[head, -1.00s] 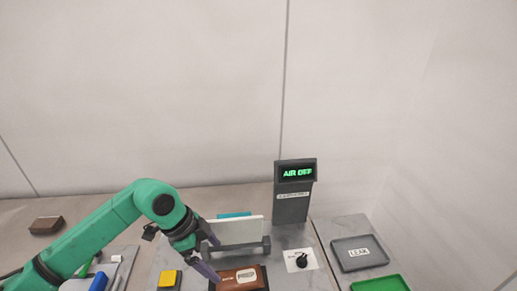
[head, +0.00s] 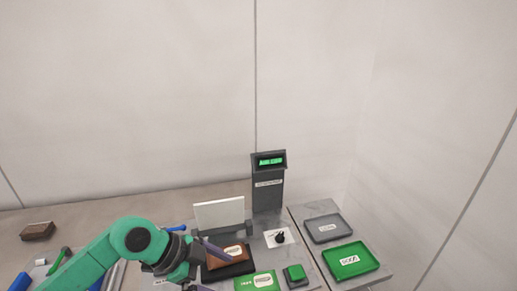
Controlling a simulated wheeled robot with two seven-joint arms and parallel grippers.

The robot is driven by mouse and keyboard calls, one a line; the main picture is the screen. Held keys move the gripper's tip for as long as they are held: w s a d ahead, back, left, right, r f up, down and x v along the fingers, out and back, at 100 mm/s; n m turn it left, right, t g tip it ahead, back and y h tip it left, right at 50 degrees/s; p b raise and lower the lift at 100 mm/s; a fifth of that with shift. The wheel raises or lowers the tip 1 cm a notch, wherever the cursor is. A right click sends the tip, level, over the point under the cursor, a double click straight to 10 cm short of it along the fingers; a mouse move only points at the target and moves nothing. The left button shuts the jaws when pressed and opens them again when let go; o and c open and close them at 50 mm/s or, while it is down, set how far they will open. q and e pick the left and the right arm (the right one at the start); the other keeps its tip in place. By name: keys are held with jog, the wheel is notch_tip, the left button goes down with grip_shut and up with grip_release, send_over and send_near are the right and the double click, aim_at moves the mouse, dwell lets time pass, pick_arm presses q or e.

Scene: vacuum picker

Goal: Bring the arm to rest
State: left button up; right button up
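My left arm comes in from the left, and its gripper (head: 214,273) is at the bottom centre, beside the brown packet (head: 224,257). Its two dark fingers appear spread apart, one reaching across the packet's left side and the other nearer the bottom edge. I see nothing held between them. The packet has a white label and lies on a black pad (head: 240,267). Whether a finger touches the packet cannot be told. My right gripper is not in view.
A dark display post (head: 268,185) shows green text, too blurred to read. A white panel (head: 219,214), a black knob (head: 280,238), a green button (head: 295,274) and a green labelled item (head: 256,283) are nearby. Grey (head: 327,228) and green (head: 350,260) trays stand right.

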pick_arm(q)
jog(key=d+r+m+t+h, duration=0.2)
jog(key=d+r+h, duration=0.3)
jog(key=d+r, duration=0.25)
jog(key=w+a+r+n+t+h, duration=0.1)
jog(key=w+a+r+n+t, duration=0.1)
jog(key=w+r+n+t, duration=0.3)
jog(key=w+a+r+n+t+h, duration=0.1)
jog(key=a+r+n+t, duration=0.15)
jog(key=r+t, duration=0.4)
jog(key=w+a+f+n+y, duration=0.2)
jog(key=a+f+n+y, duration=1.1)
jog(key=a+y, duration=0.35)
jog(key=s+a+f+m+g+h, duration=0.25)
jog(key=s+f+g, duration=0.95)
jog(key=s+f, duration=0.75)
notch_tip(320, 180, down, 23)
jog(key=s+d+g+y, duration=0.1)
jog(key=s, duration=0.1)
jog(key=s+a+f+m+g, duration=0.1)
jog(key=s+a+f, duration=0.2)
jog(key=s+f, duration=1.2)
jog(key=shift+s+f, duration=0.35)
jog(key=shift+s, duration=0.8)
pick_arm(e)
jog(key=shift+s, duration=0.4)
